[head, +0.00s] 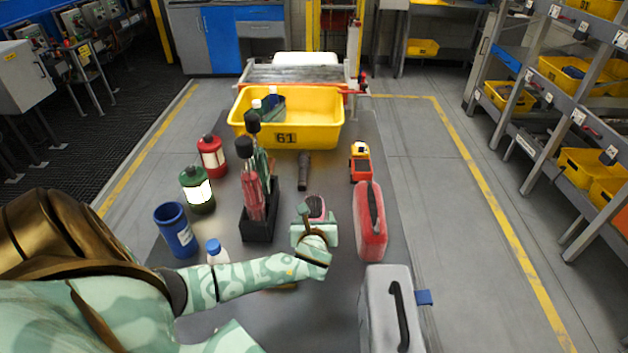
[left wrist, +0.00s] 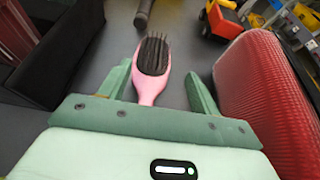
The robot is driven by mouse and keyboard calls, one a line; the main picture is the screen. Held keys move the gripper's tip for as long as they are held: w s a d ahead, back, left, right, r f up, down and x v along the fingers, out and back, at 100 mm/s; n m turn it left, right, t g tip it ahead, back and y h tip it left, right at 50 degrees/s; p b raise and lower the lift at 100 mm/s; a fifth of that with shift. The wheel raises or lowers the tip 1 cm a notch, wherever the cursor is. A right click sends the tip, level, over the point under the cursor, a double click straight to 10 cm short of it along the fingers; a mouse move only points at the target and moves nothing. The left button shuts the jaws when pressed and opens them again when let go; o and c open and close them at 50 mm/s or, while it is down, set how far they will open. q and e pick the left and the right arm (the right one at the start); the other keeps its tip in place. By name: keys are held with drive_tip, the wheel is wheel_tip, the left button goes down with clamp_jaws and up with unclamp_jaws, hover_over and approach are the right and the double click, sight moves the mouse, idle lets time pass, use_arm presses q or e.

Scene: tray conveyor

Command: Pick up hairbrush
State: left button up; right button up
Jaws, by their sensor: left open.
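The hairbrush (left wrist: 153,62) is pink with dark bristles and lies on the grey table. In the left wrist view its handle points back between the fingers of my left gripper (left wrist: 160,85), which are open on either side of it, nearer the left finger. I cannot tell whether the fingers touch it. In the head view my left gripper (head: 316,212) is over the table's middle, and the pink brush head (head: 316,207) shows just beyond it. The handle is hidden there by the gripper. My right gripper is not in view.
A red case (head: 370,222) stands close on the right, and a black holder with bottles (head: 259,226) on the left. A dark flashlight (head: 304,172) and toy truck (head: 360,163) lie beyond. A yellow bin (head: 300,131) stands at the back, a grey case (head: 378,310) in front.

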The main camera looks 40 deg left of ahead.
sight(314, 208)
use_arm(q)
drive_tip(key=b+x, duration=0.1)
drive_tip(key=x, duration=0.1)
drive_tip(key=b+x, duration=0.1)
drive_tip(key=x, duration=0.2)
drive_tip(key=shift+s+a+r, duration=0.1)
drive_tip(key=shift+a, duration=0.3)
drive_tip(key=shift+w+a, duration=0.1)
drive_tip(key=shift+w, duration=0.1)
drive_tip(key=c, duration=1.1)
